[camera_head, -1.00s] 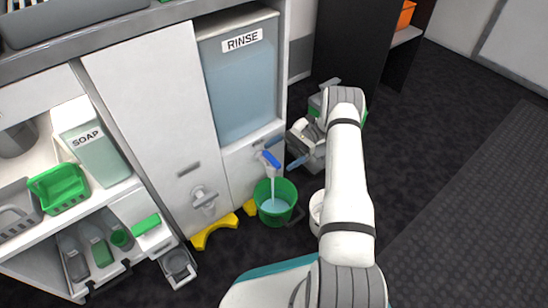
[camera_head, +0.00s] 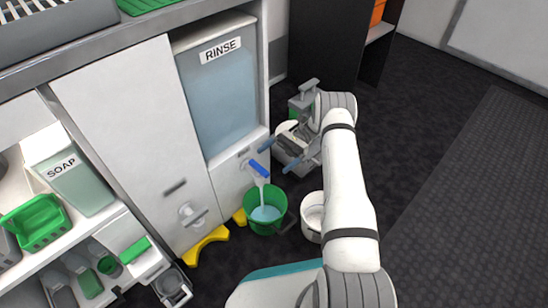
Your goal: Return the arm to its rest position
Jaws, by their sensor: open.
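My arm (camera_head: 345,185) reaches up the right middle of the head view, bending at the top toward the rinse cabinet. My gripper (camera_head: 278,155) is open and empty. Its two blue-tipped fingers stand apart, beside and to the right of the blue tap lever (camera_head: 259,169) and not visibly touching it. Below the tap, a green bucket (camera_head: 277,227) stands on the floor with pale blue liquid in it, and a stream runs from the tap into it.
A RINSE tank (camera_head: 218,95) sits in the cabinet above the tap. A white bucket (camera_head: 312,222) stands right of the green one, close to my arm. Yellow blocks (camera_head: 207,245) lie at the cabinet foot. A dark shelf (camera_head: 335,45) stands behind. Dark floor at right is open.

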